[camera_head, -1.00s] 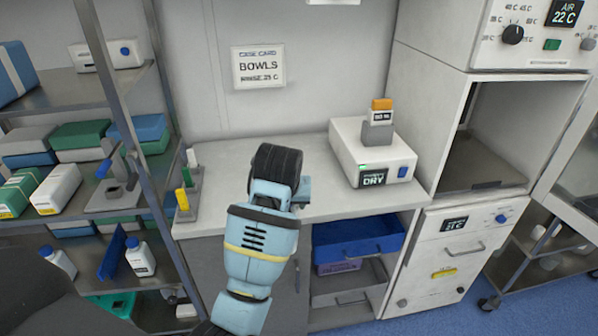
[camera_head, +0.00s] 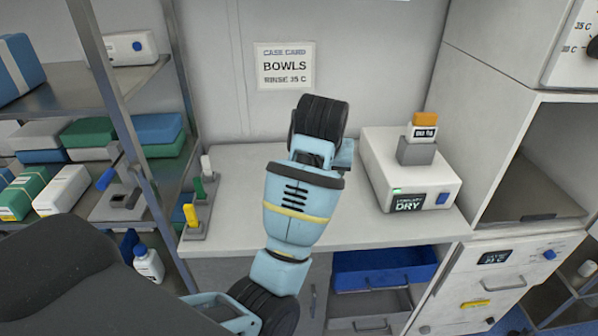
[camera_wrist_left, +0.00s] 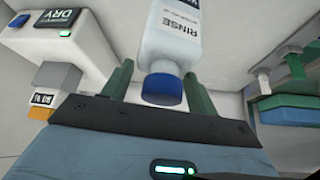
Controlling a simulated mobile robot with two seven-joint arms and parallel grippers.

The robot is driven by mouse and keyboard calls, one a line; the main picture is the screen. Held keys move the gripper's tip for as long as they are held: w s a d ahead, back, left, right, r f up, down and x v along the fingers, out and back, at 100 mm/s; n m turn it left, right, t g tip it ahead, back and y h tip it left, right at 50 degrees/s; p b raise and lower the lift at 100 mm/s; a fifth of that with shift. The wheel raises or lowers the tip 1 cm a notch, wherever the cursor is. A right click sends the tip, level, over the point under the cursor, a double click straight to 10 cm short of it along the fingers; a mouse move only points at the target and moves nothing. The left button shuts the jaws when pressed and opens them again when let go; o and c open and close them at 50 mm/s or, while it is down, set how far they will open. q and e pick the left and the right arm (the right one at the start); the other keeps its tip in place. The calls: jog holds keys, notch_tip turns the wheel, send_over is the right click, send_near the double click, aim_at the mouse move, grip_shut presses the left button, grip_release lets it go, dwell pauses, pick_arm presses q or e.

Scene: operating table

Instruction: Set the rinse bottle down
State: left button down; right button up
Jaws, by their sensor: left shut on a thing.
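The rinse bottle (camera_wrist_left: 172,32) is white with a blue cap and a RINSE label. It shows in the left wrist view between the two green fingers of my left gripper (camera_wrist_left: 157,72), which is shut on it. In the head view my left arm reaches over the light grey counter (camera_head: 245,225); its wrist hides the fingers and the bottle. Whether the bottle's base touches the counter cannot be told. My right gripper is not in view.
A white dryer box (camera_head: 385,160) with an orange-topped piece stands right on the counter. A small grey rack (camera_head: 195,222) with coloured pieces stands at the left edge. Shelving (camera_head: 75,80) is left, a white cabinet (camera_head: 490,130) right. A BOWLS card (camera_head: 285,67) hangs behind.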

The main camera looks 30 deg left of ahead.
pick_arm(q)
jog(key=shift+w+a, duration=0.25)
jog(key=shift+a, duration=0.3)
jog(key=shift+w+a, duration=0.2)
jog(key=shift+a, duration=0.3)
jog(key=shift+w+a, duration=0.2)
jog(key=shift+a, duration=0.55)
jog(key=w+a+f, duration=0.1)
jog(key=w+a, duration=0.2)
jog(key=a, duration=0.6)
jog(key=shift+w+a, duration=0.2)
jog(key=shift+a, duration=0.1)
jog(key=shift+f, duration=0.15)
notch_tip(320, 180, down, 3)
jog(key=shift+f, duration=0.15)
jog(key=shift+c, duration=2.1)
grip_release()
jog(key=shift+f, duration=0.2)
